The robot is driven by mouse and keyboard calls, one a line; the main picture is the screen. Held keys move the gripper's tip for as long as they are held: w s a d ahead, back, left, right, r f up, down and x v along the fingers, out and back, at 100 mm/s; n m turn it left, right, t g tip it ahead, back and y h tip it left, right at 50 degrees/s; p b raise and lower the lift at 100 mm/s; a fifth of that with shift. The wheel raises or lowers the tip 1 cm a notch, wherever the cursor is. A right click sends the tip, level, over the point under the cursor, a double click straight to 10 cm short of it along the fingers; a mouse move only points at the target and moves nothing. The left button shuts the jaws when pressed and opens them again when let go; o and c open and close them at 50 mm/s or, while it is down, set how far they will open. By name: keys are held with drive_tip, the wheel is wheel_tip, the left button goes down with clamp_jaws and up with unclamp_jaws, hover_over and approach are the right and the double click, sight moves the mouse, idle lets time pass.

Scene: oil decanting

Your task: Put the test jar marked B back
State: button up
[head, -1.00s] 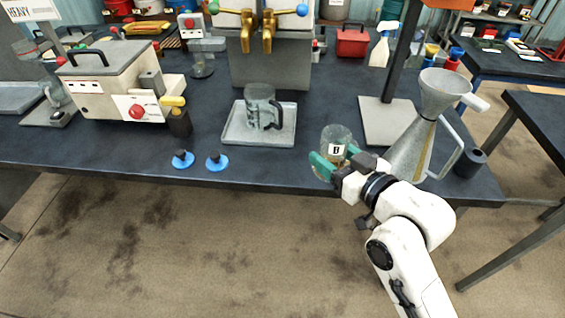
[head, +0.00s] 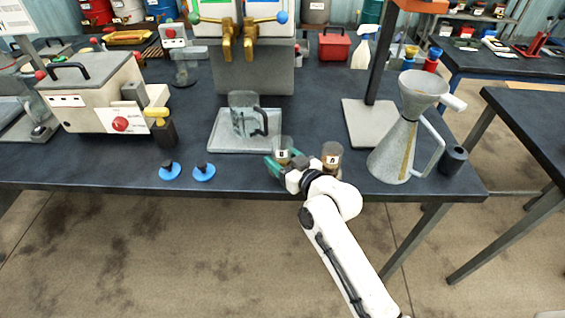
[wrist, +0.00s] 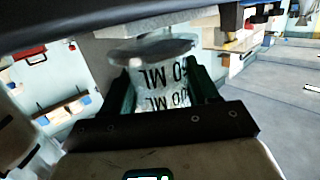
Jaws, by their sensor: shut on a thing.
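The test jar marked B (head: 282,145) is a small clear glass jar with a white label, near the front edge of the dark bench. My gripper (head: 284,165), with green fingers, is shut on it. In the wrist view the held jar (wrist: 163,85) sits between both fingers, its printed ML marks showing. The fingers partly hide the jar, and I cannot tell whether its base touches the bench. A second jar, marked A (head: 331,152), with brownish contents, stands just to the right of my gripper.
A clear pitcher (head: 242,115) stands on a pale tray (head: 225,143) behind jar B. A metal can with a funnel (head: 392,155) and a dark cup (head: 453,160) stand to the right. A stand base (head: 372,128) lies behind jar A. Two blue knobbed discs (head: 204,172) lie left.

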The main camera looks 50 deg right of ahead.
drive_tip(key=shift+f, duration=0.9)
drive_tip(key=shift+f, duration=0.15)
drive_tip(key=o, duration=1.2)
drive_tip(key=shift+c, duration=0.2)
drive_tip(key=shift+s, duration=0.15)
drive_tip(key=b+v, duration=0.2)
drive_tip(key=v, duration=1)
